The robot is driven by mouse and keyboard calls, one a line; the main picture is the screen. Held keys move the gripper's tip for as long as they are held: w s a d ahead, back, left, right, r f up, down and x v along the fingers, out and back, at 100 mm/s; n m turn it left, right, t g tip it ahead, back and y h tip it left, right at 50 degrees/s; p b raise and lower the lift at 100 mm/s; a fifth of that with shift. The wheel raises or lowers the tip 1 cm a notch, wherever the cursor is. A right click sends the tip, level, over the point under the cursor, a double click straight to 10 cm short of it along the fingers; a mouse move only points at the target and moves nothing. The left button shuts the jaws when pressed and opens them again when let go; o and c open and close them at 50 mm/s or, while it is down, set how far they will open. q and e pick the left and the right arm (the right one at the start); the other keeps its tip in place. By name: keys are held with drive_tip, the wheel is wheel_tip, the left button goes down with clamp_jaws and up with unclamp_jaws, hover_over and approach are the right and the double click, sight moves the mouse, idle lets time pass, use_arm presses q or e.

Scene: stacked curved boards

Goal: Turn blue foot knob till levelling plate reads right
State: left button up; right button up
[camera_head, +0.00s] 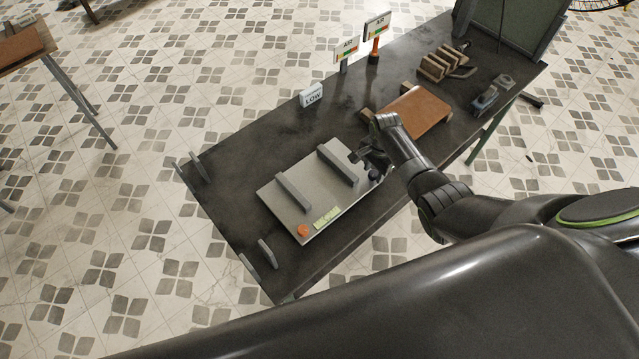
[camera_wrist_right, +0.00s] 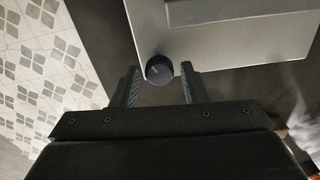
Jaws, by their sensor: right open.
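The levelling plate (camera_head: 300,192) is a silver plate with two raised grey bars, lying on the dark table. An orange knob (camera_head: 303,230) and a yellow-green strip (camera_head: 326,217), too small to read, are on its near side. The dark blue foot knob (camera_wrist_right: 159,69) shows at the plate's corner in the right wrist view, with a pale line on top. My right gripper (camera_head: 368,162) is at the plate's right corner. Its open fingers stand either side of the knob near the tips, with gaps visible. My left gripper is not in view.
A small sign reading LOW (camera_head: 312,95) stands behind the plate. Two upright signs (camera_head: 346,51) stand farther back. A brown curved board (camera_head: 420,112), wooden blocks (camera_head: 438,65) and a clamp-like tool (camera_head: 485,102) lie to the right. The table's left part is mostly clear.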

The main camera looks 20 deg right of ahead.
drive_tip(key=shift+r, duration=2.65)
drive_tip(key=shift+s, duration=0.15)
